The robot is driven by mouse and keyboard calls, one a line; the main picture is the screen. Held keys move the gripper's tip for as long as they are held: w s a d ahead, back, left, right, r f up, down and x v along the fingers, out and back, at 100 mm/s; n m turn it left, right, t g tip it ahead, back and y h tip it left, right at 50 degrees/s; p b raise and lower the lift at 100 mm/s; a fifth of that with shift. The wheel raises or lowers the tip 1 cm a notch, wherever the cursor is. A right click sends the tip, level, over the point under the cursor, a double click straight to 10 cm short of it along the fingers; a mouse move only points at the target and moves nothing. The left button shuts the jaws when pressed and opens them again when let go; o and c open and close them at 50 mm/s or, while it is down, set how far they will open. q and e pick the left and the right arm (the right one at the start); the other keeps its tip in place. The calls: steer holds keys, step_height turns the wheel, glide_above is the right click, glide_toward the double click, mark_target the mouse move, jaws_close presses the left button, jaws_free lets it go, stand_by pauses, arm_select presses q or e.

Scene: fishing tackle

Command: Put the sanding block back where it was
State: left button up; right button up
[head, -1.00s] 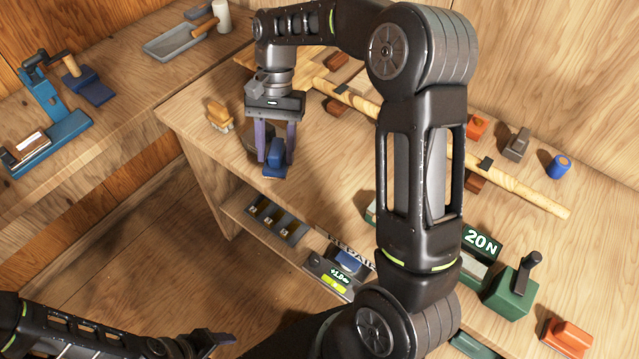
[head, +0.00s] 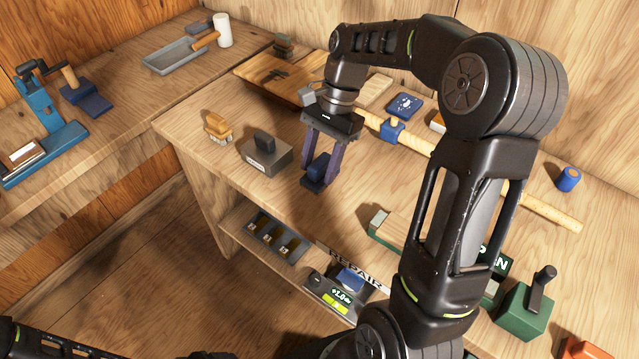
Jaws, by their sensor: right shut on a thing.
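My right gripper (head: 320,165) points down over the middle of the bench and is shut on a small dark blue block (head: 316,172), which looks like the sanding block. The purple fingers stand on both sides of it and cover part of it. The block is at or just above the bench top; I cannot tell if it touches. A grey block with a dark grip and a label (head: 266,155) stands just left of my right gripper, apart from it.
A yellowish brush (head: 216,127) stands at the bench's left end. A wooden board (head: 265,75) and a long rod (head: 545,211) lie behind. A green box with a handle (head: 525,308) is front right. A lower shelf holds a dark tray (head: 272,238) and a scale-like device (head: 335,301).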

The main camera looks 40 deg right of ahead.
mark_target(320, 181)
steer(key=shift+f, duration=0.75)
steer(key=shift+f, duration=1.9)
steer(key=shift+f, duration=0.1)
steer(key=o, duration=1.3)
